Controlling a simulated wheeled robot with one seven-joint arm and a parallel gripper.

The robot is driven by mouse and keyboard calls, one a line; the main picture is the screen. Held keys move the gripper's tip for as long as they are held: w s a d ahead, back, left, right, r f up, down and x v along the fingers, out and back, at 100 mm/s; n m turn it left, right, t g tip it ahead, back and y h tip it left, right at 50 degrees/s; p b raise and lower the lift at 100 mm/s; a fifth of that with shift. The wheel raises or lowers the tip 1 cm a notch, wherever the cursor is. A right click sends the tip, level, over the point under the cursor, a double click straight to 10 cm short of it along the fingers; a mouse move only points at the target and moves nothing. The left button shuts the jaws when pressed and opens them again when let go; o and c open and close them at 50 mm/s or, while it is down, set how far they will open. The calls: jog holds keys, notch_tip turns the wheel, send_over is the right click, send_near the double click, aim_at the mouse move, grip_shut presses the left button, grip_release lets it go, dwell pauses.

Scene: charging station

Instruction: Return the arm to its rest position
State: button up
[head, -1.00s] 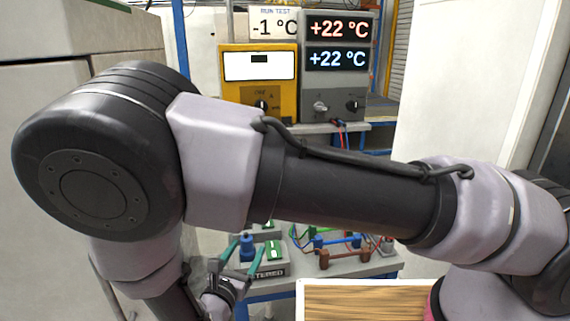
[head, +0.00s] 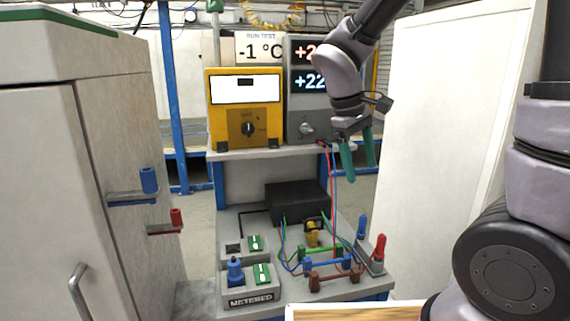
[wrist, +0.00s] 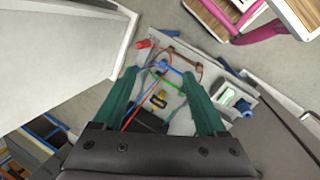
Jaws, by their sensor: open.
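My gripper (head: 358,162) hangs from my raised arm at the upper right of the head view, in front of the grey display unit. Its two green fingers point down, apart, with nothing between them. In the wrist view my gripper (wrist: 160,105) also shows open, its fingers framing the bench below. My arm comes in from the top right and partly hides the displays.
A yellow meter (head: 245,107) and the grey display unit (head: 305,127) stand on a shelf. The bench (head: 345,290) below carries coloured clips, wires and a black box (head: 298,202). A pale cabinet (head: 50,180) stands left and a white panel (head: 440,130) right.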

jog(key=s+d+r+m+t+y, duration=0.2)
jog(key=s+d+r+m+t, duration=0.1)
jog(key=d+r+m, duration=0.1)
jog(key=s+d+r+m+t+y, duration=0.3)
jog(key=d+r+m, duration=0.1)
jog(key=r+m, duration=0.3)
notch_tip(320, 180, up, 3)
jog(key=shift+f, duration=0.2)
